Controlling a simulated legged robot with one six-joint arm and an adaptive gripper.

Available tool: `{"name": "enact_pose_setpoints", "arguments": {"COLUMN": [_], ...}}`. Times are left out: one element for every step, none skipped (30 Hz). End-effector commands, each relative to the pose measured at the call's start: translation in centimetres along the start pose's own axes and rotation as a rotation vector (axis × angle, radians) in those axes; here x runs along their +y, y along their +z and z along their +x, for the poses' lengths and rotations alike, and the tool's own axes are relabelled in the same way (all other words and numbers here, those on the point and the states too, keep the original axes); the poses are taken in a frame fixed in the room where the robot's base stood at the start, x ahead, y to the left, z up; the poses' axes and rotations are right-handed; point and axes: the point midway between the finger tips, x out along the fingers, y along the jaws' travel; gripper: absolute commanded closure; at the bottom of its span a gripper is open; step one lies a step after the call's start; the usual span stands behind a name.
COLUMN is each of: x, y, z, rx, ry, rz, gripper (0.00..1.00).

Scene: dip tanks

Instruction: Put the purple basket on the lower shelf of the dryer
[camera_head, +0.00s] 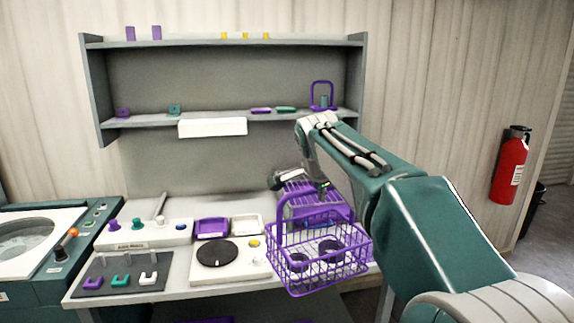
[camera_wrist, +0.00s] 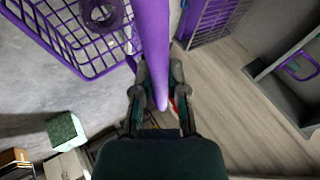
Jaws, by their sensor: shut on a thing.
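The purple basket (camera_head: 318,262) is a wire basket with a tall handle, and dark and purple round pieces lie in it. It hangs roughly level in front of the bench's right end. My gripper (camera_head: 322,187) is shut on the top of its handle. In the wrist view the handle runs between the fingers of my gripper (camera_wrist: 160,92), and the basket's mesh (camera_wrist: 85,40) shows at upper left. A purple slatted unit (camera_head: 300,190) stands behind the basket, partly hidden by it; I cannot tell whether it is the dryer. No lower dryer shelf is clearly visible.
The bench holds a white unit with a black disc (camera_head: 217,252), a purple tray (camera_head: 212,228) and a dark board with U-shaped pieces (camera_head: 121,281). A grey wall shelf (camera_head: 215,122) hangs above. A fire extinguisher (camera_head: 510,165) is at right. A green box (camera_wrist: 66,132) shows at lower left.

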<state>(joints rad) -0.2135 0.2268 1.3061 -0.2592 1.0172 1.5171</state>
Motion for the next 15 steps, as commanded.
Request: {"name": "enact_pose_setpoints", "arguments": {"x": [0.9,1.4,2.1,2.6,3.1,3.7,4.2,4.6,5.1,5.5,5.9,6.5,6.8,7.1,7.6], "y": [-0.1,0.0,0.0,0.1,0.2,0.3,0.4,0.4,0.5,0.6,0.7,0.7,0.8,0.9,1.0], "z": [0.7,1.3,2.1,2.7,3.3,4.0,4.5,5.0,5.7,6.1,6.6,7.2,7.6,8.0,8.5], "rx": [-0.016,-0.030,-0.050,-0.064,-0.077,-0.096,-0.108,-0.120,-0.136,-0.148,-0.159,-0.172,-0.182,-0.194,-0.207], "ry": [-0.009,-0.016,-0.026,-0.034,-0.042,-0.050,-0.059,-0.067,-0.075,-0.080,-0.087,-0.095,-0.102,-0.105,-0.113], "rz": [-0.025,-0.046,-0.075,-0.096,-0.116,-0.142,-0.163,-0.181,-0.205,-0.222,-0.239,-0.259,-0.276,-0.291,-0.312], "gripper": [1.00,1.00,1.00,1.00,1.00,1.00,1.00,1.00,1.00,1.00,1.00,1.00,1.00,1.00,1.00]}}
